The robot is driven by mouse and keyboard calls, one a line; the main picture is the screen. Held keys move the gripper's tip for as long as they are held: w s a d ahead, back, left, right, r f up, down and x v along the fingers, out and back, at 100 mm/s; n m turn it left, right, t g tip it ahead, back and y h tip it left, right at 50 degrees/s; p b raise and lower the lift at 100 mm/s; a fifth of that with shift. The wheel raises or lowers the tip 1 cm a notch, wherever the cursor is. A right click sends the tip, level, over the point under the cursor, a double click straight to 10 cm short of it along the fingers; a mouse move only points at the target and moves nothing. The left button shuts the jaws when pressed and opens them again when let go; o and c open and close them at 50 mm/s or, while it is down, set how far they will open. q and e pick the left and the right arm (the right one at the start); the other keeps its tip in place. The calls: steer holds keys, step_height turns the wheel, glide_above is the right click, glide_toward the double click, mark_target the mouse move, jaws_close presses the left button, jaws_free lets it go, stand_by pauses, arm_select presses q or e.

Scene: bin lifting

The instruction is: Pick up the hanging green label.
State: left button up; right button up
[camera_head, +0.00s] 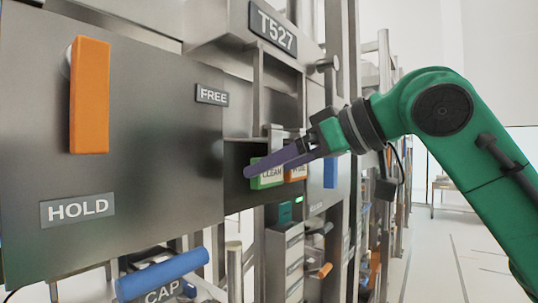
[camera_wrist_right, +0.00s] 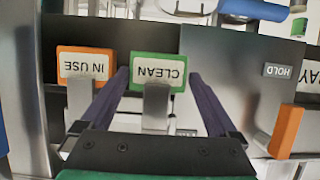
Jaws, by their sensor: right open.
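The green label (camera_head: 267,181), which reads CLEAN, hangs on a metal hook on the dark panel. In the head view a purple finger of my right gripper (camera_head: 258,167) crosses in front of it and hides part of it. In the right wrist view the green label (camera_wrist_right: 158,84) appears upside down, between the two spread fingers of the right gripper (camera_wrist_right: 160,76). The right gripper is open and holds nothing. My left gripper is out of view.
An orange IN USE label (camera_wrist_right: 85,80) hangs beside the green one, close to one finger. A grey panel with an orange handle (camera_head: 89,95) and HOLD sign (camera_head: 77,209) stands at left. A blue CAP bar (camera_head: 162,274) juts out below. Open floor lies at right.

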steer(key=shift+x, duration=1)
steer(key=shift+d+r, duration=0.1)
steer(key=shift+d, duration=0.1)
steer(key=c, duration=0.8)
steer(key=shift+c, duration=0.2)
steer(key=shift+r, duration=0.1)
